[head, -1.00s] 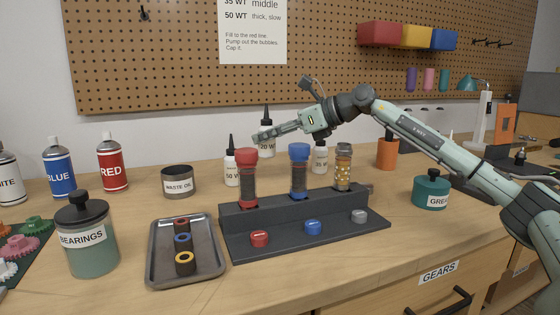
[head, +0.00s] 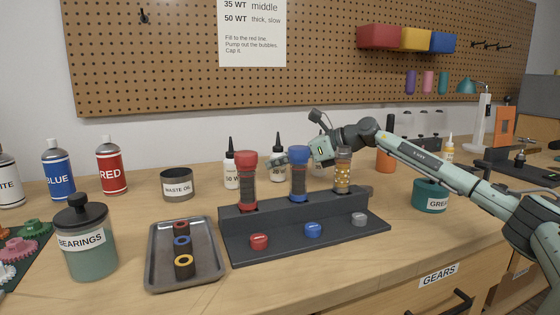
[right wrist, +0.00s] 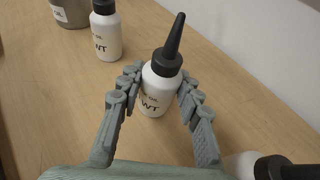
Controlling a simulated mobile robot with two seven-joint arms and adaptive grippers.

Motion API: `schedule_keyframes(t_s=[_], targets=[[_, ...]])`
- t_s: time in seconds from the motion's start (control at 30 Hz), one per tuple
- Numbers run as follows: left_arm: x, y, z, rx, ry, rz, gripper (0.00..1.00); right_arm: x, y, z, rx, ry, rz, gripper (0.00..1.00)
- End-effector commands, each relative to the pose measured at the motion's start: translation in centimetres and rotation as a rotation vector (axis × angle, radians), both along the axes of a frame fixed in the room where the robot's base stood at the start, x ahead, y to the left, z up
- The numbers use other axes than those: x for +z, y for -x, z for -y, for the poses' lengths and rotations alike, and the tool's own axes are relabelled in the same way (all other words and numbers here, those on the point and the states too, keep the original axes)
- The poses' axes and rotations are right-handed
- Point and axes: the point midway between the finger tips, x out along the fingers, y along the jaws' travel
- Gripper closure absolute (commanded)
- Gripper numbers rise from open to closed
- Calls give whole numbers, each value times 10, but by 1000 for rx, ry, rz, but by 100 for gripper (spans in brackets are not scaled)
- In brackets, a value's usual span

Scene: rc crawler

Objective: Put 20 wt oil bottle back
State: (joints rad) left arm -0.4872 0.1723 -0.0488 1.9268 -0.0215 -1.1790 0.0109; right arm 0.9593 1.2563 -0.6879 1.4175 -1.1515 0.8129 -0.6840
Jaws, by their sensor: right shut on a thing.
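The 20 WT oil bottle, white with a black pointed cap (head: 278,144), is upright at the back of the bench, left of the blue-capped cylinder. In the right wrist view the bottle (right wrist: 157,87) is between the fingers of my right gripper (right wrist: 160,86), which is shut on it. In the head view my right gripper (head: 279,160) reaches in from the right, partly behind the blue-capped cylinder. The bottle's base is at or very near bench height; contact is hard to tell. My left gripper is out of view.
The 50 WT bottle (head: 231,170) stands to its left, beside the waste oil can (head: 177,184). Another bottle (right wrist: 243,165) stands close on the other side. The dark stand (head: 290,210) with red-capped, blue-capped and gold cylinders is in front. A wall rises behind.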

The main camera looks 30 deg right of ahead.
Motion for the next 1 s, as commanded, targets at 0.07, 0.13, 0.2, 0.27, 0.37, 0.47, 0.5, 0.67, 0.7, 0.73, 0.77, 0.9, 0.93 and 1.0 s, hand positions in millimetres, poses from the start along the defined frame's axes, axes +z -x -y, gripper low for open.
schedule_keyframes(t_s=[0.07,0.13,0.2,0.27,0.37,0.47,0.5,0.67,0.7,0.73,0.77,0.9,0.93,1.0], targets=[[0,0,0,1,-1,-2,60,-3,0,0,0,0,0,97],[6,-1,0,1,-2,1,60,-2,0,0,1,0,0,60],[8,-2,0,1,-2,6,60,-2,0,0,1,0,0,51],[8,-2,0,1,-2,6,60,-2,0,0,1,0,-1,45],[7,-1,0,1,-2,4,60,-2,0,0,1,0,-1,45],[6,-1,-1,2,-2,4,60,-2,0,-1,1,0,0,45],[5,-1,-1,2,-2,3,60,-2,0,0,1,0,0,45],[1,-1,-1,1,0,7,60,1,3,3,-1,1,-1,45],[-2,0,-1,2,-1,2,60,3,8,5,-1,1,-2,45],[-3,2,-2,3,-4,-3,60,5,12,8,-2,3,-1,45],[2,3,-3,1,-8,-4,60,6,16,11,-2,3,-1,45],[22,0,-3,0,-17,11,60,17,41,26,-3,4,-1,45],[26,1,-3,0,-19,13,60,19,46,30,-3,5,-2,45],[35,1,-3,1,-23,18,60,25,58,37,-3,4,-2,45]])
